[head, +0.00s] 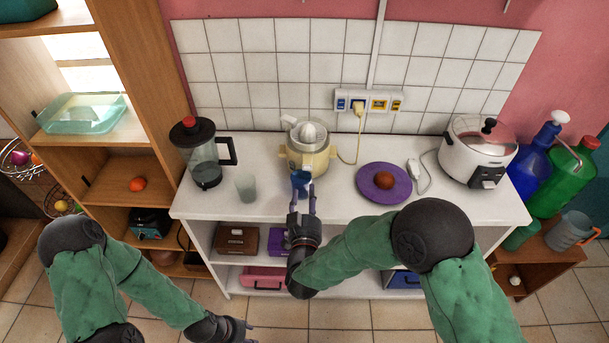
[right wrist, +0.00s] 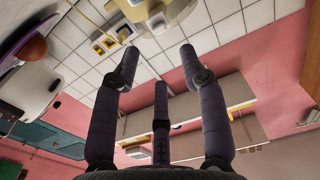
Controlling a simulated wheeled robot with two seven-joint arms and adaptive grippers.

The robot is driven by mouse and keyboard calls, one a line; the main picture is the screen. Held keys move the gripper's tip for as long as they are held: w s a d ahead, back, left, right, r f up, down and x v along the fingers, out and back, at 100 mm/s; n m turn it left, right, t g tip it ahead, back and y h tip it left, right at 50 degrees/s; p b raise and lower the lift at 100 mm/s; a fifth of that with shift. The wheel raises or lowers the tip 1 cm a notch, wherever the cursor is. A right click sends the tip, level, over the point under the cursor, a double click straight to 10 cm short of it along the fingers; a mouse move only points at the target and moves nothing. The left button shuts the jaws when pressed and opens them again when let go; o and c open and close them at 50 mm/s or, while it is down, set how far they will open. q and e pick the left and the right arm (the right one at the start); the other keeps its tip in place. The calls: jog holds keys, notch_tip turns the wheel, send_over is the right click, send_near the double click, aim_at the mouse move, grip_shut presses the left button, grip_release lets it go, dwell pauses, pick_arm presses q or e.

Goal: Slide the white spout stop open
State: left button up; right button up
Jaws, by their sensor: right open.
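A cream citrus juicer (head: 309,158) with a white ribbed cone stands on the white counter (head: 340,205) near the tiled wall. A dark blue cup (head: 300,178) stands in front of it, below the spout side. My right gripper (head: 304,188) is open, fingers pointing at the juicer's front, close to the cup. In the right wrist view, its spread fingers (right wrist: 158,52) have nothing between them, and part of the juicer (right wrist: 178,8) shows beyond the tips. The white spout stop cannot be made out clearly. My left gripper (head: 240,331) hangs low, away from the counter; its opening is unclear.
A blender (head: 203,158) and a pale cup (head: 246,186) stand left of the juicer. A purple plate (head: 372,190) with a brown round item and a rice cooker (head: 474,157) stand right. A yellow cord (head: 356,146) runs to the wall sockets.

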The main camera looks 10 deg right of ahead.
aim_at(307, 169)
jog(key=b+x, duration=0.1)
jog(key=x, duration=0.8)
jog(key=shift+b, duration=0.4)
grip_shut()
